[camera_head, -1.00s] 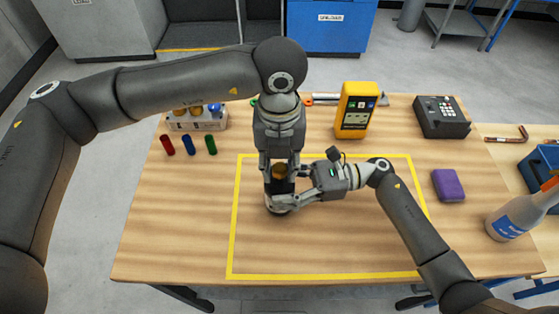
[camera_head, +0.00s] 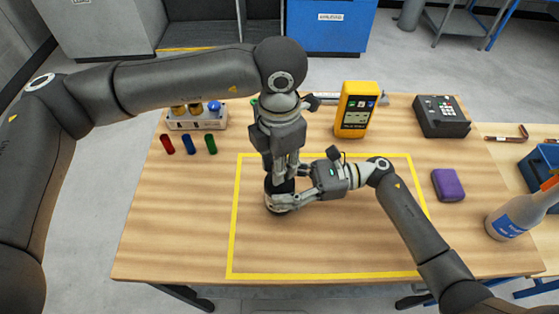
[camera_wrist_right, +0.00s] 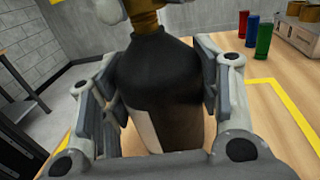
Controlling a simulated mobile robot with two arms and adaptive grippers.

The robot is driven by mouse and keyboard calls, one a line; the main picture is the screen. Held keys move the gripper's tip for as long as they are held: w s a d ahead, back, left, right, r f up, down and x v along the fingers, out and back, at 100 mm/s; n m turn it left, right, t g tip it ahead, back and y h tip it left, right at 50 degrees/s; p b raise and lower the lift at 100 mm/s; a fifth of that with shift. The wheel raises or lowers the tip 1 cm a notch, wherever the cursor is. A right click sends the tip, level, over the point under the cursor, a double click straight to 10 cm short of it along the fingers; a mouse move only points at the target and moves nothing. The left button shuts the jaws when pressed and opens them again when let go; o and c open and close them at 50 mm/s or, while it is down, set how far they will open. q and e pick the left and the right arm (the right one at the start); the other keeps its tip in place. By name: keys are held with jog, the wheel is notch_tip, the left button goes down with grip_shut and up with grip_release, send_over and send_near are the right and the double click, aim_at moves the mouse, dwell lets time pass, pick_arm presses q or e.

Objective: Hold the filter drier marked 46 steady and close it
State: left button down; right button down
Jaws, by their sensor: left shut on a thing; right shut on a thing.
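The filter drier (camera_head: 279,186) is a black, upright body inside the yellow outline on the table. It fills the right wrist view (camera_wrist_right: 155,75), with a pale panel on its lower side and a brass neck (camera_wrist_right: 146,22) on top. My right gripper (camera_head: 283,200) is shut around the body from the right, low down. My left gripper (camera_head: 285,169) points down from above and is shut at the top, on the brass cap. The cap is mostly hidden by its fingers in the head view. The number 46 is not visible.
A rack with brass and blue caps (camera_head: 197,121) stands back left, with red, blue and green cylinders (camera_head: 188,144) before it. The front table is clear.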

pick_arm(q)
jog(key=m, duration=0.6)
jog(key=shift+m, duration=0.4)
pick_arm(e)
jog(key=shift+f, duration=0.15)
pick_arm(q)
jog(key=m, duration=0.6)
jog(key=shift+m, duration=0.3)
pick_arm(e)
jog(key=shift+s, duration=0.1)
pick_arm(q)
jog(key=c, duration=1.1)
grip_release()
jog(key=shift+c, duration=0.2)
notch_tip(320, 180, up, 12)
pick_arm(e)
jog(key=shift+c, duration=1.9)
grip_release()
